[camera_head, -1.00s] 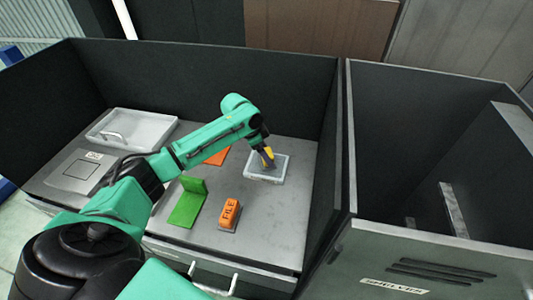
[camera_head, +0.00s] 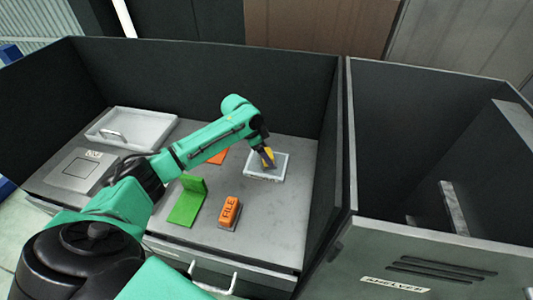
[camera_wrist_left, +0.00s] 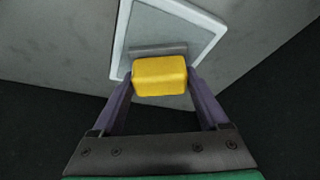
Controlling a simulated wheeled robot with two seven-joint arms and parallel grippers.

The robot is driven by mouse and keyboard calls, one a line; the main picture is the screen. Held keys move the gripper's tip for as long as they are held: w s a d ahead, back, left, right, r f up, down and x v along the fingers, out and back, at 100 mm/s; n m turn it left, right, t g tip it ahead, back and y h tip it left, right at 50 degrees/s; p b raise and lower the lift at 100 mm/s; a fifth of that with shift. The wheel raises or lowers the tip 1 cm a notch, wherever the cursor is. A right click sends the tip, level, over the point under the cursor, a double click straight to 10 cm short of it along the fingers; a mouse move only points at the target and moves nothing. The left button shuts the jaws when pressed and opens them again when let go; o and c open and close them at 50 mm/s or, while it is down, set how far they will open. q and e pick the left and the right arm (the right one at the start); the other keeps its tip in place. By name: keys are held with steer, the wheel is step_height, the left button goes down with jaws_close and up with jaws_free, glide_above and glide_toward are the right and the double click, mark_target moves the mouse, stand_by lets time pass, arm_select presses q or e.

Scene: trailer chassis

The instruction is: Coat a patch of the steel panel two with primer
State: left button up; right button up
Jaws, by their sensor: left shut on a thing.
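My left gripper (camera_head: 266,155) is shut on a yellow-handled tool (camera_wrist_left: 160,76) above a pale-rimmed shallow tray (camera_head: 273,179). The wrist view shows the yellow block between the two fingers, with a grey flat edge on its far side over the tray (camera_wrist_left: 122,40). I cannot tell whether the tool touches the tray's inside. A flat grey panel (camera_head: 75,168) with a square outline and a small label lies at the left of the bench. The label is too small to read, so I cannot tell if it is panel two. My right gripper is not in view.
An orange block marked FILE (camera_head: 230,210), a green angled piece (camera_head: 186,205) and an orange piece (camera_head: 218,157) lie on the bench. Dark walls (camera_head: 220,90) enclose the bench; an open cabinet (camera_head: 430,250) stands right.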

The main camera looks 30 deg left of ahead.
arm_select(q)
steer(key=shift+f+p, duration=0.1)
steer(key=shift+p, duration=0.3)
stand_by(1.2)
step_height(320, 180, up, 7)
steer(key=p, duration=0.7)
steer(key=shift+p, duration=0.4)
